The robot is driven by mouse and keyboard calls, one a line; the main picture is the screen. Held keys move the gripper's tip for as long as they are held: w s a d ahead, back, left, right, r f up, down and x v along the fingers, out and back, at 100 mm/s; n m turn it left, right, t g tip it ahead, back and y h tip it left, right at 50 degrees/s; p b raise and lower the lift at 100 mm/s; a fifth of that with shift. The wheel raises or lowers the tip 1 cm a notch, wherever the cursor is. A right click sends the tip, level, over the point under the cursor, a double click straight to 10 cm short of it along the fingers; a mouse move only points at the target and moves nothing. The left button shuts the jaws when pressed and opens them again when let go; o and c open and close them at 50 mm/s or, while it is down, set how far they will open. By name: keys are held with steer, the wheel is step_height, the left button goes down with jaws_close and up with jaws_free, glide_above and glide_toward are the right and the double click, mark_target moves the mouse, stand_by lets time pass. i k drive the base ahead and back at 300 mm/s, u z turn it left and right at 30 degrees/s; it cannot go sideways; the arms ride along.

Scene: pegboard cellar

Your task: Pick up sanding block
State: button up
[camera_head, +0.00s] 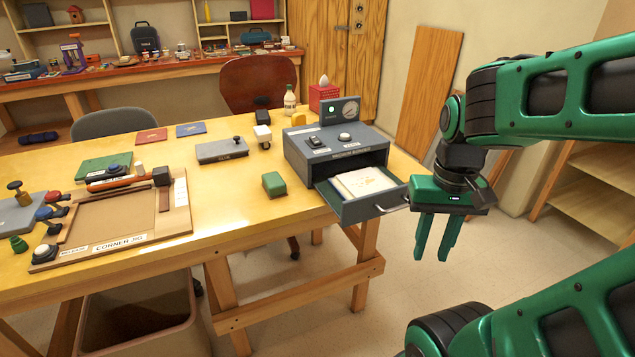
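A small green block (274,184) lies on the wooden table near its front edge, left of the grey machine; it looks like the sanding block, though I see no label on it. My gripper (435,243) hangs at the right, pointing down, beyond the table's right end and to the right of the open drawer. Its two green fingers are apart with nothing between them. The gripper is well away from the green block, with the machine and its drawer between them.
The grey machine (345,140) has its drawer (365,208) pulled out over the table's front edge, with a pale stack inside. A wooden corner jig (100,246) lies at left. A grey labelled block (221,151) lies behind the green block. Bare table (225,195) surrounds the green block.

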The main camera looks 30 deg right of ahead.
mark_target(275, 187)
steer(key=z, duration=1.4)
steer(key=k, duration=0.75)
steer(key=u, duration=0.8)
steer(key=i, duration=1)
steer(key=z, duration=0.05)
